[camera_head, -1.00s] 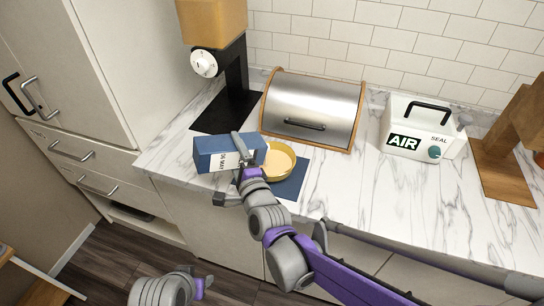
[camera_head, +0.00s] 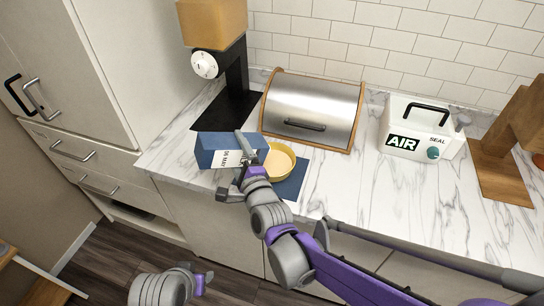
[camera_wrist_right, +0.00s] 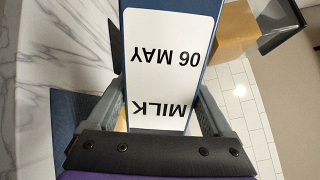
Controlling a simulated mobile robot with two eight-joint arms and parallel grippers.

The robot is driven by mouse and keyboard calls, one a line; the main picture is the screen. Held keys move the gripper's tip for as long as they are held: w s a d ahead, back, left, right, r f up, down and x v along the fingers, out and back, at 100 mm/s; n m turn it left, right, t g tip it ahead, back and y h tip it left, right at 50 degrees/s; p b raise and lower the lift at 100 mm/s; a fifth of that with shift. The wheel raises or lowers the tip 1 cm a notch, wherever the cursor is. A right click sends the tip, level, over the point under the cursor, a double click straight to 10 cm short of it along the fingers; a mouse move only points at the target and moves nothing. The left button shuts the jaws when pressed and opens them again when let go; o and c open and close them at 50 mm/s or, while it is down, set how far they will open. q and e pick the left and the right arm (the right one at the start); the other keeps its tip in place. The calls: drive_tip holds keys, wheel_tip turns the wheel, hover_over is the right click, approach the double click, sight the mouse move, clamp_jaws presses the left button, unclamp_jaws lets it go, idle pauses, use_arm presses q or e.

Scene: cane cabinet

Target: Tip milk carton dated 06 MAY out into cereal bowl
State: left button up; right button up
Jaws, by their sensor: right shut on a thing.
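The milk carton (camera_head: 217,150) is blue with a white label and lies on its side in the air, held by my right gripper (camera_head: 241,165) at the left of the cereal bowl. The right wrist view shows the carton (camera_wrist_right: 165,70) between both fingers, its label reading MILK and 06 MAY. The cereal bowl (camera_head: 287,166) is yellow with pale contents and stands on a dark blue mat (camera_head: 294,186), partly hidden by my right gripper. My left gripper (camera_head: 202,283) is low in the head view, away from the counter; its finger gap is unclear.
A steel bread bin (camera_head: 314,105) stands behind the bowl. A coffee grinder (camera_head: 222,60) stands at back left. A white AIR SEAL machine (camera_head: 418,125) and a wooden stand (camera_head: 500,165) are at right. The marble counter (camera_head: 365,185) is clear right of the mat.

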use_arm(q)
drive_tip(key=shift+w+r+p, duration=0.25)
drive_tip(key=shift+r+p, duration=0.45)
drive_tip(key=shift+r, duration=0.25)
drive_tip(key=shift+w+r+p, duration=0.25)
drive_tip(key=shift+r+p, duration=0.45)
drive_tip(key=shift+r, duration=0.25)
use_arm(e)
drive_tip(key=shift+w+d+r+m, duration=0.1)
drive_tip(key=shift+d+r+m, duration=0.15)
drive_tip(key=shift+r+m, duration=0.25)
drive_tip(key=shift+w+d+r+m, duration=0.1)
drive_tip(key=shift+d+r+m, duration=0.15)
drive_tip(key=shift+m, duration=0.35)
use_arm(q)
drive_tip(key=shift+w+r, duration=0.15)
drive_tip(key=shift+r, duration=0.1)
use_arm(e)
drive_tip(key=shift+r, duration=0.1)
